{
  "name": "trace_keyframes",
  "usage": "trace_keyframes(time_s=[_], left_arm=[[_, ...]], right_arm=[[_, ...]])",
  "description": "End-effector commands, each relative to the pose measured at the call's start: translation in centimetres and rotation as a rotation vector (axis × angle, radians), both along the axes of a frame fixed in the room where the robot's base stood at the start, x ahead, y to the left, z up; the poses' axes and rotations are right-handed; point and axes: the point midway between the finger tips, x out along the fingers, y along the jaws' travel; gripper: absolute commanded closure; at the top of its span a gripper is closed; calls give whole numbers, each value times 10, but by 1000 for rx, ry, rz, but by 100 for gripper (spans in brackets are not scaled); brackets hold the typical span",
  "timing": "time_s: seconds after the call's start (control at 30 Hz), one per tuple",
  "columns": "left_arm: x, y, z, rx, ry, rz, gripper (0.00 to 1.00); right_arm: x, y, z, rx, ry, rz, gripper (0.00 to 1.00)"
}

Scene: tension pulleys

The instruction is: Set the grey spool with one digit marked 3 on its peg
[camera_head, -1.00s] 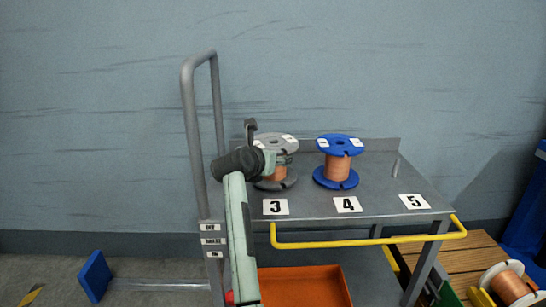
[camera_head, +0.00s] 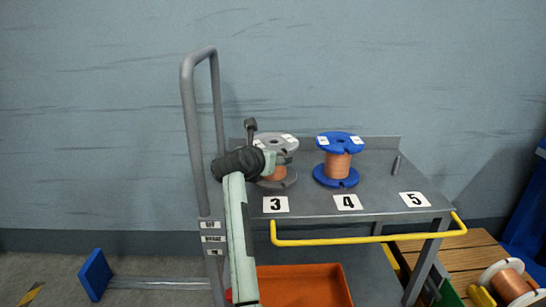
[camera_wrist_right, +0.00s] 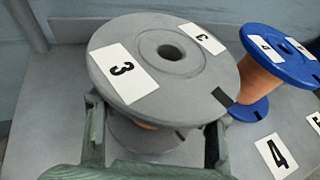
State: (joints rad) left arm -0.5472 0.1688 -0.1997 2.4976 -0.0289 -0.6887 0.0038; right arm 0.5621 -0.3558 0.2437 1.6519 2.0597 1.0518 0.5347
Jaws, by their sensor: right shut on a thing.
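The grey spool (camera_head: 277,142) with copper wire stands upright behind the 3 label (camera_head: 275,204) on the grey cart top. In the right wrist view the grey spool (camera_wrist_right: 185,75) has white labels marked 3 on its top flange, and its centre hole looks dark. Its peg is hidden; I cannot tell whether it is inside the hole. My right gripper (camera_wrist_right: 153,142) has a finger on each side of the spool below the top flange, shut on it. It also shows in the head view (camera_head: 280,160). My left gripper is not in view.
A blue spool (camera_head: 338,143) stands to the right, behind the 4 label (camera_head: 347,202). A bare peg (camera_head: 396,165) stands behind the 5 label (camera_head: 415,199). A yellow rail (camera_head: 370,240) runs along the front. Another spool (camera_head: 508,283) lies at lower right.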

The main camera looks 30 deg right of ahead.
Motion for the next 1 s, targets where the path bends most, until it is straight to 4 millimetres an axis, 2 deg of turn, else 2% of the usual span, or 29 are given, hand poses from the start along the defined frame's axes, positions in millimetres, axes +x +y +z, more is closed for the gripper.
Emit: trace_keyframes(time_s=[0.47, 0.5, 0.7, 1.0], left_arm=[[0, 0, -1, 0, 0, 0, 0], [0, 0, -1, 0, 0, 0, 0], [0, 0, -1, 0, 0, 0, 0], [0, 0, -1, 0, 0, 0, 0]], right_arm=[[-1, 1, -8, 9, 8, -1, 95], [-1, 1, -9, 9, 9, -1, 41], [-1, 1, -7, 6, 7, -1, 19], [-2, 1, -7, 6, 8, 0, 19]])
